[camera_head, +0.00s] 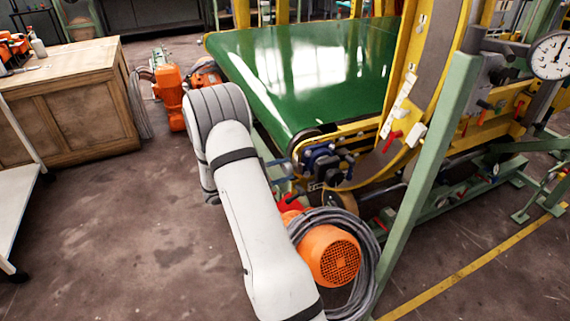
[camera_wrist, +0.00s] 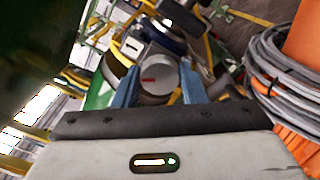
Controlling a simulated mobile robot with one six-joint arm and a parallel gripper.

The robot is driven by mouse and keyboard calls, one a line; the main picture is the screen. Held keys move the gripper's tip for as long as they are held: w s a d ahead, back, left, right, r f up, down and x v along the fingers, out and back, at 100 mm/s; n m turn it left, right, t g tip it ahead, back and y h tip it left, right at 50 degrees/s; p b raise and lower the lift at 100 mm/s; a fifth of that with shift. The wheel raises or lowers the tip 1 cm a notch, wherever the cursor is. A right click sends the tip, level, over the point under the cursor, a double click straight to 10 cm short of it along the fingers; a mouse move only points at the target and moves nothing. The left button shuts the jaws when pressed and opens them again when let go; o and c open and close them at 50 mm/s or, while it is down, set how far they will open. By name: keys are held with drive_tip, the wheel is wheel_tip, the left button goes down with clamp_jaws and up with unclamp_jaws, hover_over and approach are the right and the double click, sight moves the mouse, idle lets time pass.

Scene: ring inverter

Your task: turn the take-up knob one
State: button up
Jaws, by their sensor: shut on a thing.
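The take-up knob (camera_wrist: 158,76) is a round grey disc with a short red mark on its face, in the middle of the wrist view. My gripper (camera_wrist: 158,92) has its two blue fingers on either side of the knob and is shut on it. The red mark lies about level in that view. There the knob and my gripper cannot be told apart among the dark and blue parts at the belt's end.
An orange motor (camera_head: 332,256) with coiled grey cable (camera_head: 369,262) stands close beside my arm. The yellow ring frame (camera_head: 408,90), a green post (camera_head: 432,165) and a dial gauge (camera_head: 551,55) stand to the right. A wooden cabinet (camera_head: 75,115) is at left, with open floor before it.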

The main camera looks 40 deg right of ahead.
drive_tip(key=n+p, duration=0.4)
drive_tip(key=n, duration=0.1)
drive_tip(key=shift+a+n, duration=0.1)
drive_tip(key=shift+n, duration=0.3)
drive_tip(key=n+p, duration=0.4)
drive_tip(key=n, duration=0.1)
drive_tip(key=shift+s+f, duration=0.15)
drive_tip(key=n+p, duration=0.3)
drive_tip(key=n, duration=0.2)
drive_tip(key=shift+n, duration=0.4)
drive_tip(key=n+p, duration=0.2)
drive_tip(key=n, duration=0.2)
drive_tip(key=shift+n, duration=0.4)
drive_tip(key=o, duration=1)
